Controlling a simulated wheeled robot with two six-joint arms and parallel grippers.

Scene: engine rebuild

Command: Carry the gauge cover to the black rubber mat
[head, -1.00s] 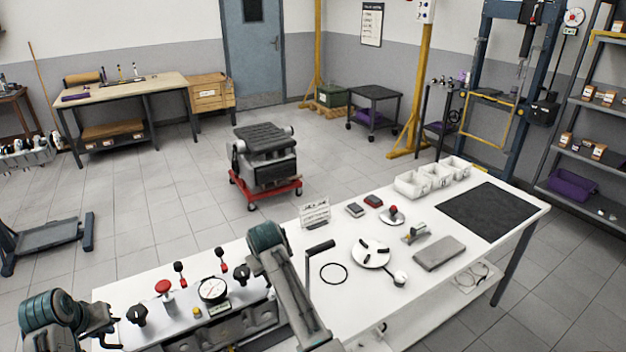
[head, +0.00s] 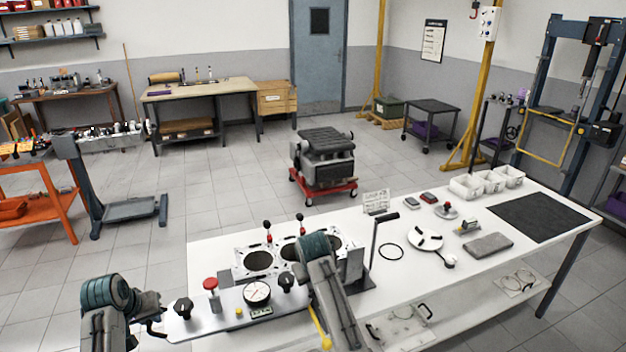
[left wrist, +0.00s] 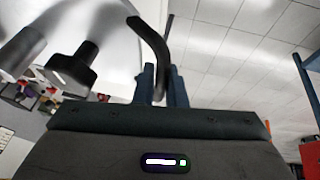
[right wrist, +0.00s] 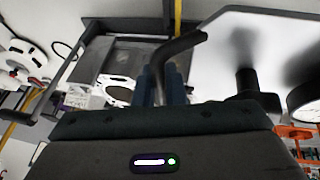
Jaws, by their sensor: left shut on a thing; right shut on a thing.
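The gauge cover (head: 214,318) is a grey plate bearing a round dial, black knobs, a red button and a small display. It is held off the engine block (head: 240,272), in front of the table's near left part. My left gripper (head: 155,318) is shut on the black handle at its left end; the handle also shows between the fingers in the left wrist view (left wrist: 163,85). My right gripper (right wrist: 163,88) is shut on the handle at the other end; my arm hides that grip in the head view. The black rubber mat (head: 540,217) lies bare at the table's far right.
On the white table (head: 420,282) stand a crank-handled fixture (head: 374,250), a black ring (head: 391,252), a white disc (head: 425,236), a grey slab (head: 488,243) and white bins (head: 487,184). A black engine on a red dolly (head: 324,187) stands on the floor behind.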

